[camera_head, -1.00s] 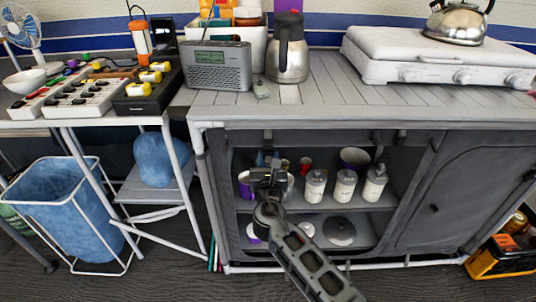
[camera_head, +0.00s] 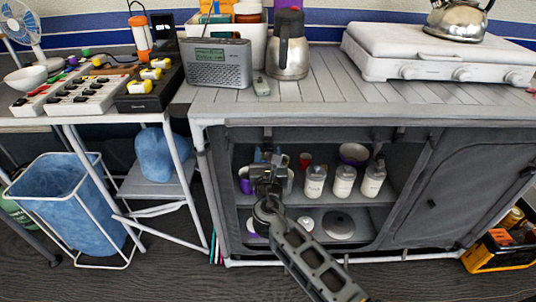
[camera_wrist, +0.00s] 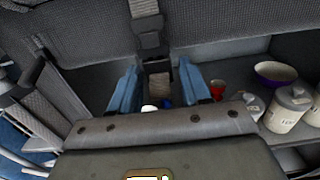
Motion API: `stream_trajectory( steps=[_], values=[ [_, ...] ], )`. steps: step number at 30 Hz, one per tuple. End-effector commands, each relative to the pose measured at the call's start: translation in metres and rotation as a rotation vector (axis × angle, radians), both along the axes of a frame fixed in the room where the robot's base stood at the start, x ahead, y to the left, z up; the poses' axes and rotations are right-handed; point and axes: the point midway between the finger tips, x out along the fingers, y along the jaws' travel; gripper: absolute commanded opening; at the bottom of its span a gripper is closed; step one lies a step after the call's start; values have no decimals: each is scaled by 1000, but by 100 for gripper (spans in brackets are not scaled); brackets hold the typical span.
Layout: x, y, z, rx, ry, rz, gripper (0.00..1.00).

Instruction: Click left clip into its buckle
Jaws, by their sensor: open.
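A dark strap (camera_wrist: 148,9) hangs from the cabinet's top front edge, with a dark plastic fastener (camera_wrist: 150,40) on it. A lower piece with a grey webbing end (camera_wrist: 158,86) hangs below; I cannot tell whether the parts are joined. In the head view the left strap (camera_head: 267,133) hangs just above my gripper (camera_head: 265,158), which hides its lower end. My gripper's blue fingers, also in the wrist view (camera_wrist: 158,72), are open on either side of the lower piece. A second fastening (camera_head: 381,136) hangs farther right.
The open cabinet shelf holds white canisters (camera_head: 343,182), a purple bowl (camera_head: 354,153) and a red cup (camera_head: 305,160) behind the gripper. The rolled dark fabric (camera_wrist: 240,30) and countertop edge (camera_head: 330,117) lie above. A blue bin (camera_head: 72,215) stands at left.

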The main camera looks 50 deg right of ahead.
Motion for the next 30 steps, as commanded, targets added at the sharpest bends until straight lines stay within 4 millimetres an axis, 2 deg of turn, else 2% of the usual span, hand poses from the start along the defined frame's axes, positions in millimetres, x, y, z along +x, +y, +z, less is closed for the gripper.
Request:
stream_trajectory(
  steps=[9, 15, 30],
  values=[
    [-32, 38, 0, -1, 2, 4, 47],
    [-46, 54, 0, -1, 1, 2, 47],
    [-48, 57, 0, -1, -1, 1, 47]
  ],
)
